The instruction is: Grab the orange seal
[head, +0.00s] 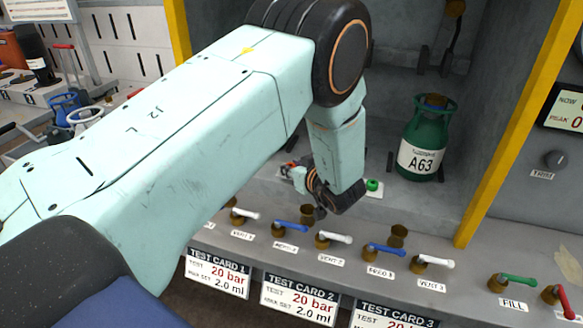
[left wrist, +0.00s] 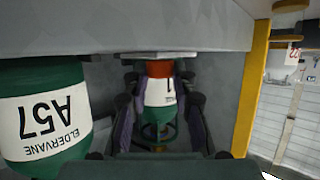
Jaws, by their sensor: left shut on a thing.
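My left gripper (head: 297,176) reaches down to the grey bench in the head view. In the left wrist view, which is upside down, its two dark fingers (left wrist: 159,80) stand on both sides of the orange seal (left wrist: 160,69). The gripper is shut on the seal. The seal is at a pale plate, and I cannot tell whether it is clear of it. In the head view the fingers and wrist hide most of the seal. A green seal (head: 373,186) sits just right of the wrist.
A green cylinder marked A63 (head: 420,145) stands at the back right. Cylinder A57 (left wrist: 42,115) is close beside the gripper in the wrist view, and another labelled cylinder (left wrist: 160,94) is behind the seal. Valve levers (head: 334,238) line the front. A yellow post (head: 508,125) stands right.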

